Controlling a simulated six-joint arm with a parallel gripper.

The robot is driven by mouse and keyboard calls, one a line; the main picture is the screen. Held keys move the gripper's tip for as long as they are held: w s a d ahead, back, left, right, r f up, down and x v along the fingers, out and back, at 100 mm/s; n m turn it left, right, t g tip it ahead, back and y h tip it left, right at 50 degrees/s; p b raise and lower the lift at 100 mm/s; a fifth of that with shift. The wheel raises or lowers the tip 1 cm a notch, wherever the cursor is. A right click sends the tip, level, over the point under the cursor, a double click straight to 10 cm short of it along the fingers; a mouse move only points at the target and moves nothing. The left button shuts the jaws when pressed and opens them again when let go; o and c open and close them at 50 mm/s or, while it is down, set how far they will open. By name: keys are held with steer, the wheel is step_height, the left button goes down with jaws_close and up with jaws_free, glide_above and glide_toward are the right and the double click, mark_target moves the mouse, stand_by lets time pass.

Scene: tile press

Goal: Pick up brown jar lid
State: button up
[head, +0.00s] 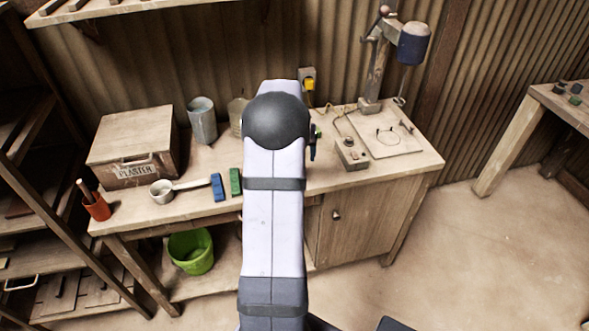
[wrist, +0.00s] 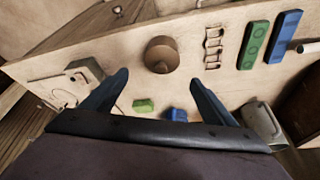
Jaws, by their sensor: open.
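The brown jar lid (wrist: 161,55) is a round brown disc with a raised knob. It lies on the workbench (wrist: 120,50) near the upper middle of the wrist view. My gripper (wrist: 158,78) is open, with its two dark blue fingers spread apart and nothing between them. In the picture the lid sits just beyond the fingertips, between their lines. I cannot tell the height left between them. In the head view my arm hides the lid and most of my gripper.
A pale linked piece (wrist: 213,48) and green (wrist: 253,45) and blue (wrist: 284,37) blocks lie right of the lid. Small green (wrist: 144,105) and blue (wrist: 178,114) pieces and a metal cup (wrist: 262,122) are close by. A switch box (head: 351,154) and plaster box (head: 135,148) stand farther off.

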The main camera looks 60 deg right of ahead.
steer(key=shift+p+x, duration=2.05)
steer(key=shift+x, duration=1.65)
steer(key=shift+w, duration=0.1)
steer(key=shift+c, duration=0.3)
steer(key=c, duration=1.2)
steer(key=shift+o, duration=0.2)
steer(key=shift+r, duration=0.1)
step_height(320, 180, up, 10)
steer(key=b, duration=0.3)
steer(key=shift+b, duration=0.3)
steer(key=shift+p, duration=0.3)
steer(key=shift+p, duration=0.45)
